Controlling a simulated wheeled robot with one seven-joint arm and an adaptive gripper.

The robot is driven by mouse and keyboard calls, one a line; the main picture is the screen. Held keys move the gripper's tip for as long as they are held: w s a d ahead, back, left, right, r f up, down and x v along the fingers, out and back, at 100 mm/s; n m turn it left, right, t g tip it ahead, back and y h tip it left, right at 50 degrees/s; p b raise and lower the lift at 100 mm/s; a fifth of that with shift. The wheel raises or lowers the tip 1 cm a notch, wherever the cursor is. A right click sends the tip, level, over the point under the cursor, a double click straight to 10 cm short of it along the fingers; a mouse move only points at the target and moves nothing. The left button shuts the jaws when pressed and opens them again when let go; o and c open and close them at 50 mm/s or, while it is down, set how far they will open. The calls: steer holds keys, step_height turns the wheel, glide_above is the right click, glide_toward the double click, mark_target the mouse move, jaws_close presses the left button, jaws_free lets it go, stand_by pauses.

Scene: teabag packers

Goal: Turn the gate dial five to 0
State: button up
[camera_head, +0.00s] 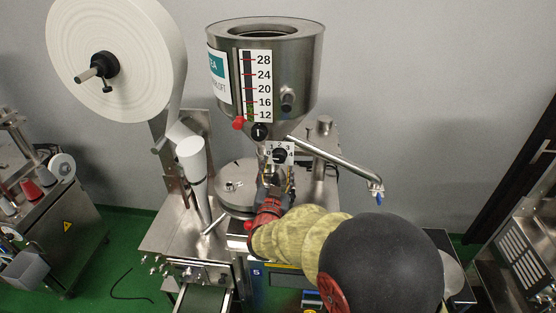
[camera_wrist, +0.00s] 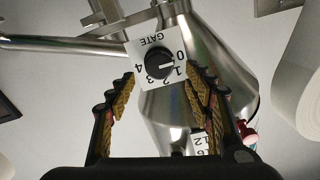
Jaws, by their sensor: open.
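The gate dial is a round black knob (camera_wrist: 158,63) on a white plate (camera_wrist: 141,49) marked GATE and 0 to 4, upside down in the wrist view. Its white pointer line points toward about 1, just beside 0. In the head view the knob (camera_head: 279,156) and its plate (camera_head: 273,147) sit on the front of the steel hopper's neck. My gripper (camera_wrist: 161,80) is open and empty, its fingers spread either side of the knob and apart from it. In the head view my gripper (camera_head: 276,179) is just below the plate.
The steel hopper (camera_head: 300,50) carries a level scale (camera_head: 256,85), with a red knob (camera_head: 238,123) and a black knob (camera_head: 260,132) below. A bent pipe (camera_head: 335,162) runs to the right. A white paper roll (camera_head: 140,60) hangs at left.

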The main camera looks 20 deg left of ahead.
mark_target(279, 158)
steer(key=shift+p+x, duration=0.5)
steer(key=shift+x, duration=1.85)
steer(key=c, duration=0.4)
steer(key=c, duration=0.7)
steer(key=shift+c, duration=0.3)
